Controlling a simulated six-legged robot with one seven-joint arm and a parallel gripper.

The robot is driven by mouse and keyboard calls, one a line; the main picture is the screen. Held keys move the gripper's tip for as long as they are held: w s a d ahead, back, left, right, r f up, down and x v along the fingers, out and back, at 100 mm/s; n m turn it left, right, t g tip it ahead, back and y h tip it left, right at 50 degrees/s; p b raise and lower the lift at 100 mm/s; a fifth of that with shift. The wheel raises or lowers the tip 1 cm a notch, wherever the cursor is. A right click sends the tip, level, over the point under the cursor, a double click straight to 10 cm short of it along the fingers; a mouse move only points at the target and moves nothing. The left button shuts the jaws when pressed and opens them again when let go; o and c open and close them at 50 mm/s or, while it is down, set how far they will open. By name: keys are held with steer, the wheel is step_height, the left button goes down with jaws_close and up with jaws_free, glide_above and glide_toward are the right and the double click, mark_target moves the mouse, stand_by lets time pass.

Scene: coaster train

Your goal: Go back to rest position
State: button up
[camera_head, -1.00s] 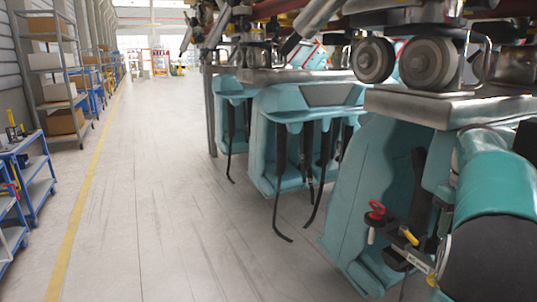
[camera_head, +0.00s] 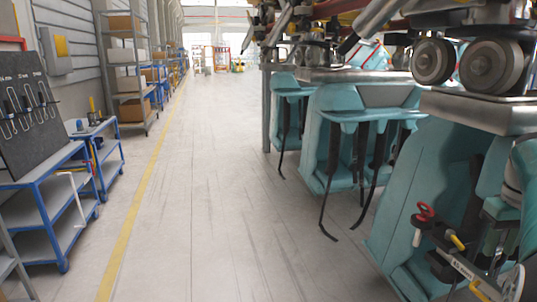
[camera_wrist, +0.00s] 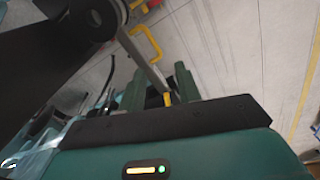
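My gripper (camera_wrist: 157,88) is seen in the wrist view, with a dark green body and two green fingers standing apart. A grey rod with a yellow tip (camera_wrist: 167,98) shows between the fingers. It looks thinner than the gap, and I see no clear grip on it. A yellow hooked handle (camera_wrist: 146,42) is beyond. In the head view, part of my teal and grey arm shows at the right edge, and the gripper's fingers cannot be made out clearly there. A red-handled tool (camera_head: 424,212) and a grey bar with yellow parts (camera_head: 462,266) sit at the lower right.
The coaster train's teal seats (camera_head: 335,150) with black straps hang along the right, close to my arm, under grey wheels (camera_head: 434,60). Blue carts (camera_head: 62,225), a dark tool board (camera_head: 35,105) and shelving (camera_head: 128,75) line the left. The aisle (camera_head: 225,200) is clear.

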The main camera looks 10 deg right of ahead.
steer(key=w+a+n+t+h, duration=0.1)
steer(key=w+a+t, duration=0.1)
steer(key=a, duration=2.2)
steer(key=s+a+f+t, duration=0.1)
steer(key=s+a+f, duration=0.1)
steer(key=a, duration=0.3)
steer(key=s+a+f+n+t+y, duration=0.1)
steer(key=s+a+f, duration=0.2)
steer(key=a, duration=0.3)
steer(key=s+a+f+t, duration=0.1)
steer(key=s+a+f, duration=0.1)
steer(key=a, duration=0.3)
steer(key=shift+s+a+f+n, duration=0.3)
steer(key=shift+s+a+f, duration=0.1)
steer(key=shift+s, duration=0.2)
